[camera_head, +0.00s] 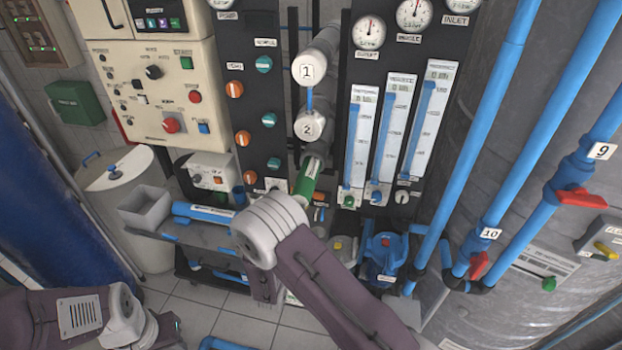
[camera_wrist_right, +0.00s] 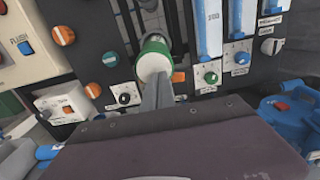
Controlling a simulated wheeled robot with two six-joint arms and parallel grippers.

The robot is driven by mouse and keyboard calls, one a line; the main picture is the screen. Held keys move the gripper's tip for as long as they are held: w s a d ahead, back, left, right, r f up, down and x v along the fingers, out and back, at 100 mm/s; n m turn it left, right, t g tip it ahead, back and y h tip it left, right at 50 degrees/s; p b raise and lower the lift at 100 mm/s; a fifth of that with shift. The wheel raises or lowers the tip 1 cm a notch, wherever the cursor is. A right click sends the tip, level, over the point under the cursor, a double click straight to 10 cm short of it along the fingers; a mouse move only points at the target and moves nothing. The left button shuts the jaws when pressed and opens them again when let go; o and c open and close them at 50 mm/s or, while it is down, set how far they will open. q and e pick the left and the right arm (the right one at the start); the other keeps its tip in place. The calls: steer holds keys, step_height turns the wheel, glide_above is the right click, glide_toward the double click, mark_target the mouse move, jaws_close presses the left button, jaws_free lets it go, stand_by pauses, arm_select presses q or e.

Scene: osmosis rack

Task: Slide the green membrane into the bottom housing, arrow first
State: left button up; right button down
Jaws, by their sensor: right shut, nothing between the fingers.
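The green membrane (camera_head: 307,180) points into the rack below the housing marked 2, its far end at the bottom housing (camera_head: 317,153). Its pale near end sticks out toward me; how deep it sits cannot be told. In the right wrist view the membrane (camera_wrist_right: 154,66) shows its round whitish end face and a green band behind it. My right gripper (camera_wrist_right: 158,94) is shut and empty, its fingertips right at the lower part of that end face; contact cannot be told. In the head view my right wrist hides the fingers. The arrow is not readable. My left arm shows at lower left, without its fingers.
Housings marked 1 (camera_head: 307,69) and 2 (camera_head: 309,125) lie above. A knob panel (camera_head: 253,90) is on the left, flow meters (camera_head: 391,130) on the right. A grey bench (camera_head: 200,237) with a blue tube stands at lower left. Blue pipes (camera_head: 470,150) run at right.

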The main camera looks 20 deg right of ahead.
steer(key=shift+b+x, duration=0.5)
steer(key=shift+x, duration=3.05)
steer(key=shift+b+x, duration=0.7)
steer(key=shift+x, duration=1.75)
steer(key=v, duration=0.8)
